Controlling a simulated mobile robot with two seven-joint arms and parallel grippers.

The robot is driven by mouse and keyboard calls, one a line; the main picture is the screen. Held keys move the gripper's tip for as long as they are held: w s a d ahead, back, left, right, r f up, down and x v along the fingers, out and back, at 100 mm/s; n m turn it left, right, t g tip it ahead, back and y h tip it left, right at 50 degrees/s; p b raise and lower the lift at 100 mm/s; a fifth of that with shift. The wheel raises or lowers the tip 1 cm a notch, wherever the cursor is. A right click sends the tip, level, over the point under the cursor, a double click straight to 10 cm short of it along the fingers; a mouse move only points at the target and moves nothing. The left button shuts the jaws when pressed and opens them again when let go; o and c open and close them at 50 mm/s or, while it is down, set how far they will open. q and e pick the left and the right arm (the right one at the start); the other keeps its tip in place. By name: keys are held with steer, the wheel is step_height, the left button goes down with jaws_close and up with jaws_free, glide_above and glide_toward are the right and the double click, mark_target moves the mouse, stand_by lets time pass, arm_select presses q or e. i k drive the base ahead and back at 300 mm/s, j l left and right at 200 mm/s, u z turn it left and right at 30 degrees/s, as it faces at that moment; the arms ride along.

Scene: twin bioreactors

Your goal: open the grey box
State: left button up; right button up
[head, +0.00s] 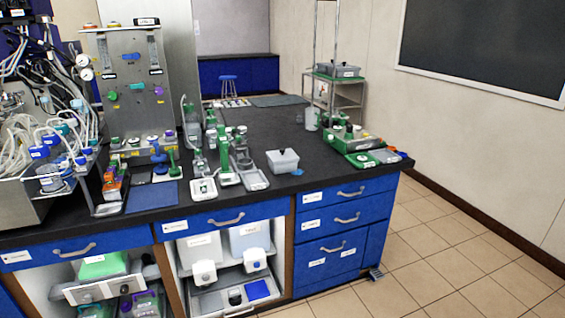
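A small grey box (283,161) stands on the black bench top near its front edge, right of the middle of the bench. Its lid appears to be on, with a small knob on top. Neither of my grippers shows in the head view.
The black bench top (272,120) has free room behind and right of the small box. Trays with bottles (255,180) stand to its left. A green rack (350,143) is at the right end. Blue drawers (346,218) are below. Tiled floor lies clear at right.

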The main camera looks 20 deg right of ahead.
mark_target(287, 167)
steer(key=i+l, duration=0.25)
steer(key=i+l+u, duration=0.1)
steer(key=l, duration=0.35)
steer(key=i+l, duration=0.3)
steer(key=i+l+u, duration=0.1)
steer(key=i+l, duration=0.15)
steer(key=l, duration=0.25)
steer(key=i+l, duration=0.2)
steer(key=l, duration=0.15)
